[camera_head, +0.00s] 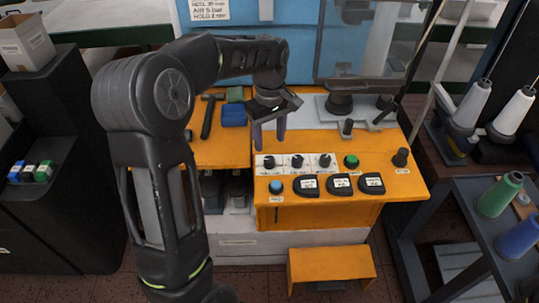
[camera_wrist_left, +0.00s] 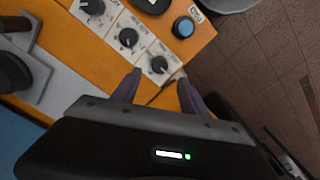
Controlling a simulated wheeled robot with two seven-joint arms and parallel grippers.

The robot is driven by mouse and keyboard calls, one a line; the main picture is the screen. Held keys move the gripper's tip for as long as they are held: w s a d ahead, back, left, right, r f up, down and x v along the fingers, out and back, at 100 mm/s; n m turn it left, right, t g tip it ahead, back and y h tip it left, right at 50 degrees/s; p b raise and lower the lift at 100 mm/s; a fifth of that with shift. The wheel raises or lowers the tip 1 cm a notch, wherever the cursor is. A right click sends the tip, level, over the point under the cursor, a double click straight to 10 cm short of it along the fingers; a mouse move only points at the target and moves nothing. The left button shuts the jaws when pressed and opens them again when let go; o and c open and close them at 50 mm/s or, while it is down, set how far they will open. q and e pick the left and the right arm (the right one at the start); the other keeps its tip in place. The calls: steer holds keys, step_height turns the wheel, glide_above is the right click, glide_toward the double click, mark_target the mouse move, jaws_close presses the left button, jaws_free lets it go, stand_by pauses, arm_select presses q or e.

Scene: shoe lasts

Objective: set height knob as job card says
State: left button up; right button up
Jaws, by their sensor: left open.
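Three black knobs on white dial plates stand in a row on the orange console: left knob (camera_head: 269,162), middle knob (camera_head: 297,161), right knob (camera_head: 325,161). Their labels are too small to read, so I cannot tell which is the height knob. My left gripper (camera_head: 269,148) is open and empty, fingers pointing down just above and behind the left knob. In the left wrist view, that knob (camera_wrist_left: 158,65) shows between the fingertips (camera_wrist_left: 158,78), with no clear contact. A white card (camera_head: 210,10) on the blue panel carries lines about air and hold; its figures are blurred.
A blue button (camera_head: 276,187) and several black labelled pads (camera_head: 340,184) lie in front of the knobs. A green button (camera_head: 351,161) and a black post (camera_head: 401,158) stand to the right. A hammer (camera_head: 208,117) and blue block (camera_head: 233,115) lie left.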

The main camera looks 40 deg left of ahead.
mark_target(270, 160)
arm_select(q)
step_height(270, 160, down, 8)
steer(key=shift+r+p, duration=0.1)
steer(key=shift+p, duration=0.35)
jaws_close()
stand_by(0.4)
